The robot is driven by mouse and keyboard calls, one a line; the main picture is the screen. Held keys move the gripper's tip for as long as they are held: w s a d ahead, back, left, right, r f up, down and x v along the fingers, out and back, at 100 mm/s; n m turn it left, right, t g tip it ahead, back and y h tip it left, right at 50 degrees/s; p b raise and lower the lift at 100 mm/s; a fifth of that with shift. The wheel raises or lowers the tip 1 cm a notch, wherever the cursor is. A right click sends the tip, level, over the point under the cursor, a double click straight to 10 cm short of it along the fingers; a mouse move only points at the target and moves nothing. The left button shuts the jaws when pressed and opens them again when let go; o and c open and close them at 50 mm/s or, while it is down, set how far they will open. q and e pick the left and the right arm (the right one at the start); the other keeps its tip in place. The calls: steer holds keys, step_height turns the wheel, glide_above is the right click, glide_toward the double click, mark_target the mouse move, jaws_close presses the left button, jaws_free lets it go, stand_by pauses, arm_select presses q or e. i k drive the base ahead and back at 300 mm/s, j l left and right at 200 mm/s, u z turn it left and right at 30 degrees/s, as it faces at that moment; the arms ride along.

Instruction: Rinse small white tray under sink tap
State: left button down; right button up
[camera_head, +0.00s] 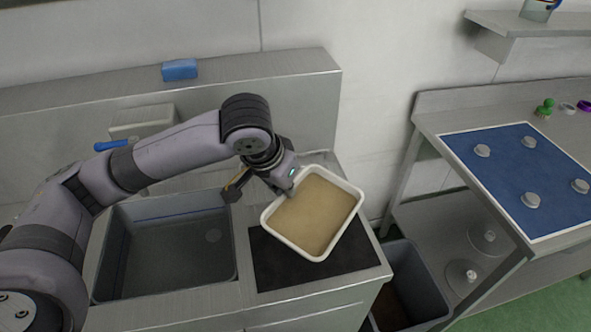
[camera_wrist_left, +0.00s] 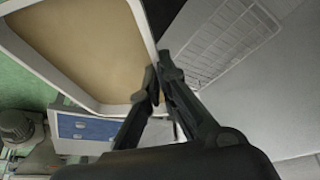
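The small white tray (camera_head: 353,191) has a white rim and a tan-brown inside. It is held tilted above the dark mat (camera_head: 270,262) to the right of the sink basin (camera_head: 165,250). My left gripper (camera_head: 289,188) is shut on the tray's rim at its left side. In the left wrist view the fingers (camera_wrist_left: 158,85) pinch the edge of the tray (camera_wrist_left: 82,98). The sink basin looks empty, with a drain at its right. The tap is mostly hidden behind my left arm; a blue lever (camera_head: 112,145) shows. My right gripper is not in view.
A blue sponge (camera_head: 180,69) lies on the ledge behind the sink. A grey bin (camera_head: 408,285) stands on the floor right of the counter. A steel table (camera_head: 440,112) with a blue mat (camera_head: 515,165) and several grey knobbed pieces stands at the right.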

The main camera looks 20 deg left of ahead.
mark_target(98, 147)
steer(key=u, duration=1.1)
